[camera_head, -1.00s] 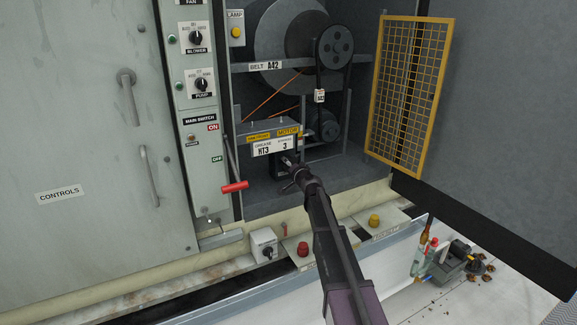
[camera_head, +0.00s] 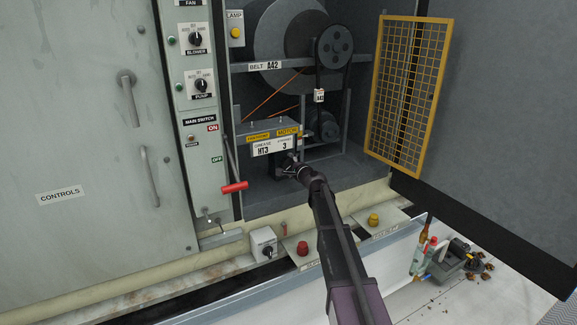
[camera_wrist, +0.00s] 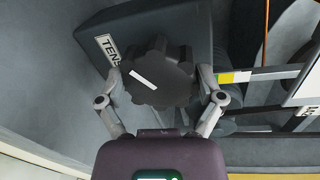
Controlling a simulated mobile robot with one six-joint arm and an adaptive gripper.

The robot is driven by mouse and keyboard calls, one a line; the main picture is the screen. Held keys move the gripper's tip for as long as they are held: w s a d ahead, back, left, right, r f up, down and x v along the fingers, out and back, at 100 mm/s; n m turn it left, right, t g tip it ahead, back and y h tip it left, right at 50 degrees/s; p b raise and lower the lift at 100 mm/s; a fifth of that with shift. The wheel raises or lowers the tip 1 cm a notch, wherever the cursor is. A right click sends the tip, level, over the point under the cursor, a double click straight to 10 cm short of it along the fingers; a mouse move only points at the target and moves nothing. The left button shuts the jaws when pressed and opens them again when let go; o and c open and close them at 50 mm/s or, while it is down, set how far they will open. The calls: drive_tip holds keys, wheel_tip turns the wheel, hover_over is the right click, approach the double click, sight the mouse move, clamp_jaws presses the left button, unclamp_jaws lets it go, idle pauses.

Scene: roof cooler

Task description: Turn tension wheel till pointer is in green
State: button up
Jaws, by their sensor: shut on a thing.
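The tension wheel (camera_wrist: 160,82) is a dark lobed knob with a white line mark, in the middle of the wrist view. My gripper (camera_wrist: 162,88) is shut on the wheel, one finger on each side. In the head view my gripper (camera_head: 291,170) is at the block below the motor plate, and the wheel is mostly hidden. A strip with green and yellow (camera_wrist: 234,77) shows right of the wheel in the wrist view. I cannot make out the pointer.
A yellow mesh guard (camera_head: 411,90) stands open on the right. A red-handled main switch lever (camera_head: 234,187) is left of my gripper. Red (camera_head: 302,248) and yellow (camera_head: 373,219) knobs are on the ledge below. The belt (camera_head: 319,75) is above.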

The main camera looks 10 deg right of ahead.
drive_tip(key=shift+s+m, duration=0.1)
drive_tip(key=shift+m, duration=0.4)
drive_tip(key=o, duration=0.9)
drive_tip(key=shift+c, duration=0.2)
